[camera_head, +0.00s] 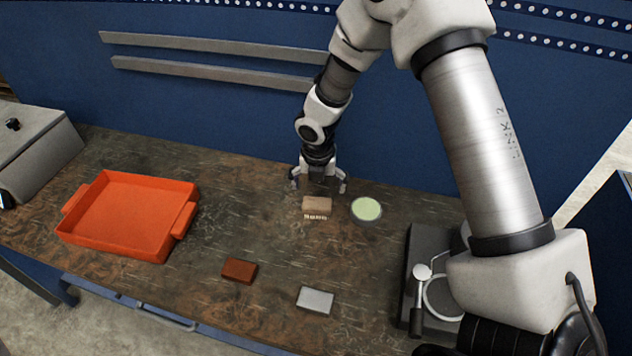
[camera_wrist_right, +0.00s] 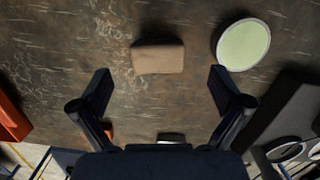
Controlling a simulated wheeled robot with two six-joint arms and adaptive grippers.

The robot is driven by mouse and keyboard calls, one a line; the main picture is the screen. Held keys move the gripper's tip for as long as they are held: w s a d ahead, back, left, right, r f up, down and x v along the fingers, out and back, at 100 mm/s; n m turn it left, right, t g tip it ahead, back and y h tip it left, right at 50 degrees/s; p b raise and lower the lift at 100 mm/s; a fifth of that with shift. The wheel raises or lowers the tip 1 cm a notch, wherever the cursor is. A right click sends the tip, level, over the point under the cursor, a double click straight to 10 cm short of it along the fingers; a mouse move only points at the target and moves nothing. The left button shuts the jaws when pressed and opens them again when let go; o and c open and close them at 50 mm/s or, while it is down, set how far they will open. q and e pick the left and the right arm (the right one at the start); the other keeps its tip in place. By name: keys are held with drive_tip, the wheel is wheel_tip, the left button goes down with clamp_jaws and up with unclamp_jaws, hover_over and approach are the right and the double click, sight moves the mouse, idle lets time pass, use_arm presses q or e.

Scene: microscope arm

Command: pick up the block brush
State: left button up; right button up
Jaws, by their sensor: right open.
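The block brush (camera_head: 316,207) has a tan wooden block with pale bristles below it and lies on the dark workbench (camera_head: 200,300). In the right wrist view the block brush (camera_wrist_right: 158,57) shows as a tan rectangle ahead of the fingertips, between their lines. My right gripper (camera_head: 318,188) is open and empty, just behind and above the brush in the head view. In the right wrist view the two fingers of the right gripper (camera_wrist_right: 160,82) are spread wide and apart from the brush. My left gripper is not in view.
A round pale-green dish (camera_head: 366,209) lies right of the brush. A brown block (camera_head: 239,270) and a light grey block (camera_head: 315,300) lie nearer the front edge. An orange tray (camera_head: 125,215) is at left. A dark device (camera_head: 430,270) with a lever stands at right.

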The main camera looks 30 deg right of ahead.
sight(317, 203)
drive_tip(key=shift+w+f, duration=0.1)
drive_tip(key=shift+f, duration=0.3)
drive_tip(key=shift+s+a+f+p, duration=0.2)
drive_tip(key=shift+s+a+f, duration=0.15)
drive_tip(key=shift+f, duration=0.2)
drive_tip(key=shift+s+a+f+p, duration=0.2)
drive_tip(key=shift+s+a+f, duration=0.1)
drive_tip(key=shift+f, duration=0.2)
drive_tip(key=f, duration=0.2)
drive_tip(key=w+d+f, duration=0.1)
drive_tip(key=shift+f, duration=0.25)
drive_tip(key=shift+w+f, duration=0.2)
drive_tip(key=shift+f, duration=0.1)
drive_tip(key=shift+s+a+r, duration=0.1)
drive_tip(key=shift+s+r, duration=0.05)
drive_tip(key=shift+c, duration=0.7)
drive_tip(key=shift+s+r, duration=0.15)
drive_tip(key=c, duration=0.5)
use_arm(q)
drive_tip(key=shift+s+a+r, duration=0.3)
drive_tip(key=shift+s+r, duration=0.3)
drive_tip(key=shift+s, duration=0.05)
use_arm(e)
drive_tip(key=c, duration=0.5)
